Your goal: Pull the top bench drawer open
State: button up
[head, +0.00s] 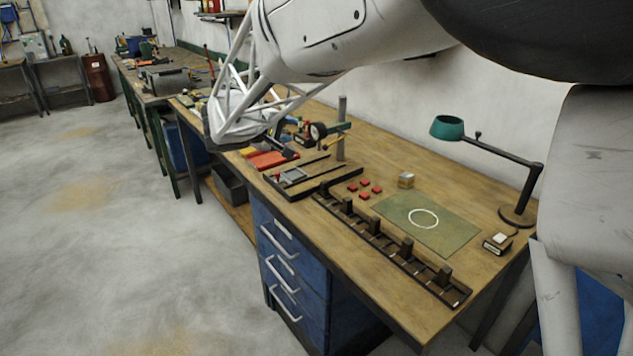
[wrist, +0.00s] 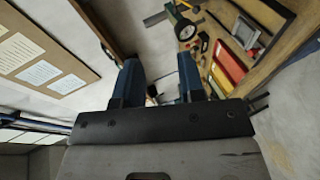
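The blue drawer unit (head: 318,292) stands under the front of the wooden bench in the head view. Its top drawer (head: 268,224) carries a pale bar handle (head: 283,229) and looks shut. More pale handles show on the drawers below it. My gripper shows in the wrist view (wrist: 158,72) with its two blue fingers apart and nothing visible between them. In the head view my arm reaches over the far part of the bench, above and beyond the drawer unit. My gripper is well apart from the handle. The wrist view does not show the drawers.
On the bench (head: 340,270) are a dark slotted rack (head: 375,240), a green mat (head: 400,213), red pieces (head: 364,188), a red tray (head: 270,160), a post stand (head: 341,130) and a green lamp (head: 447,128). The floor (head: 120,240) before the drawers is clear.

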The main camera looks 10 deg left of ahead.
jog(key=w+a+f+n+t+y, duration=0.1)
jog(key=a+f+n+t, duration=0.15)
jog(key=a, duration=0.85)
send_near(274, 239)
jog(key=w+d, duration=0.1)
jog(key=w, duration=0.1)
jog(key=shift+s+d+f+m+y, duration=0.15)
jog(key=shift+f+m+y, duration=0.15)
jog(key=shift+f, duration=0.2)
jog(key=shift+x, duration=3.85)
grip_shut()
